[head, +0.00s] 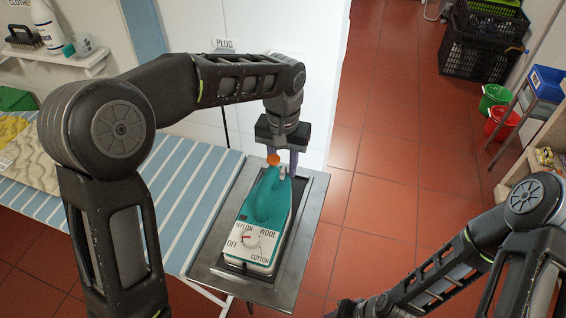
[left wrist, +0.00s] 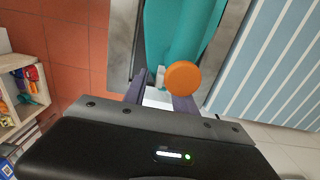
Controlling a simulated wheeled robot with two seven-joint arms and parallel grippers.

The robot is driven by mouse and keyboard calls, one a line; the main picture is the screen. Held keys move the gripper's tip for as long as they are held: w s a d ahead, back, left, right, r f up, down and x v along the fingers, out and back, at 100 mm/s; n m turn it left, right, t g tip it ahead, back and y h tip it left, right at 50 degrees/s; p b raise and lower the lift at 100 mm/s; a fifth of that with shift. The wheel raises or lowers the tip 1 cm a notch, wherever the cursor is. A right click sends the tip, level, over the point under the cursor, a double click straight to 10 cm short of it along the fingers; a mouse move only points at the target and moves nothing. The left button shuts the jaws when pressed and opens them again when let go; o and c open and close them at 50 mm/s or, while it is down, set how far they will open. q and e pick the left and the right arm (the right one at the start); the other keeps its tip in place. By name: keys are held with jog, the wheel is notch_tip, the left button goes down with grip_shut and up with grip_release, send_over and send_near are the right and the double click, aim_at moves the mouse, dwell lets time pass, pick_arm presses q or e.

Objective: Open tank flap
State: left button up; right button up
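A teal and white iron (head: 266,205) lies on a grey metal rest (head: 309,215), its dial end towards me. An orange round tank flap (head: 273,160) is at its far end and also shows in the left wrist view (left wrist: 182,78). My left gripper (head: 284,168) points down at that end. Its fingers are apart, with a small white part of the iron between them in the left wrist view. The orange flap appears by one finger; I cannot tell whether they touch. My right gripper (head: 345,310) is at the bottom edge, dark and partly cut off.
The striped ironing board (head: 190,185) extends left of the iron rest. A white wall (head: 315,85) stands close behind my left gripper. A shelf (head: 55,58) with bottles is at upper left. Black crates (head: 485,40) and buckets (head: 502,122) stand at the right. Red tile floor is open between.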

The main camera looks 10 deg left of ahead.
pick_arm(q)
jog(key=shift+c, duration=0.3)
grip_shut()
